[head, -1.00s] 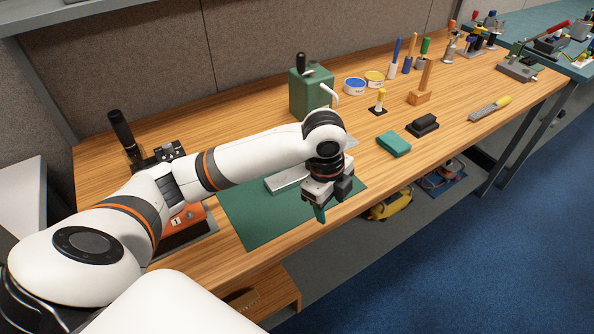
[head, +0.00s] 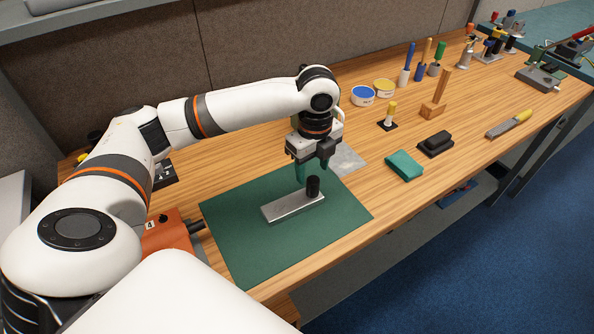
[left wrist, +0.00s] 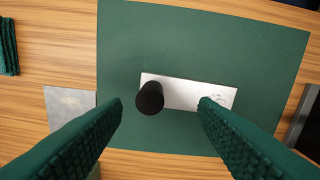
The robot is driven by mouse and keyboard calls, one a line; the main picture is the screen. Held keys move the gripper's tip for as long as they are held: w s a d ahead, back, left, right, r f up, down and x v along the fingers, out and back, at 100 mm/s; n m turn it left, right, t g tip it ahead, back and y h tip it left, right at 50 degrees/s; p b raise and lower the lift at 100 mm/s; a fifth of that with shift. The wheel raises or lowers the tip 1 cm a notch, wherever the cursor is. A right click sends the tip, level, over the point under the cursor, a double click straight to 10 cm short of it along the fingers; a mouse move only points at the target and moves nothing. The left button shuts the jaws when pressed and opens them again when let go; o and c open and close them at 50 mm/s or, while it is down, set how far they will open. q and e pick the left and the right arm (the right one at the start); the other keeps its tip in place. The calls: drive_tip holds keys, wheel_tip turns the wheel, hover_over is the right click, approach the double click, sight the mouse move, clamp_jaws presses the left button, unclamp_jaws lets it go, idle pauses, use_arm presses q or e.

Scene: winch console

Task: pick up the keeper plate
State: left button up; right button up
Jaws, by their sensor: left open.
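The keeper plate (head: 290,207) is a flat silver bar with an upright black knob (head: 313,187) at its right end. It lies on a green mat (head: 250,245). In the left wrist view the plate (left wrist: 185,94) lies beyond the fingertips, its black knob (left wrist: 150,98) at the left end. My left gripper (head: 314,176) hangs just behind and above the knob end, pointing down. Its green-padded fingers are apart with nothing between them; they also frame the plate in the left wrist view (left wrist: 160,108). My right gripper is not in view.
A grey metal sheet (head: 347,160) lies behind the mat's right corner. A green block (head: 404,165) and a black block (head: 436,144) lie to the right. An orange unit (head: 172,235) stands left of the mat. The bench's front edge runs close by the mat.

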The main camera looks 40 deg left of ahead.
sight(313, 179)
use_arm(q)
drive_tip(key=shift+f, duration=0.65)
drive_tip(key=shift+w+a+f, duration=0.15)
drive_tip(key=shift+w+f, duration=0.05)
drive_tip(key=shift+f, duration=0.1)
drive_tip(key=shift+w+f, duration=0.1)
drive_tip(key=shift+f, duration=0.3)
drive_tip(key=f, duration=0.1)
drive_tip(key=f+p, duration=0.1)
drive_tip(key=f, duration=0.1)
drive_tip(key=shift+w+a+f, duration=0.1)
drive_tip(key=shift+w+f, duration=0.1)
drive_tip(key=shift+w, duration=0.1)
drive_tip(key=shift+f, duration=0.6)
drive_tip(key=shift+c, duration=0.8)
clamp_jaws()
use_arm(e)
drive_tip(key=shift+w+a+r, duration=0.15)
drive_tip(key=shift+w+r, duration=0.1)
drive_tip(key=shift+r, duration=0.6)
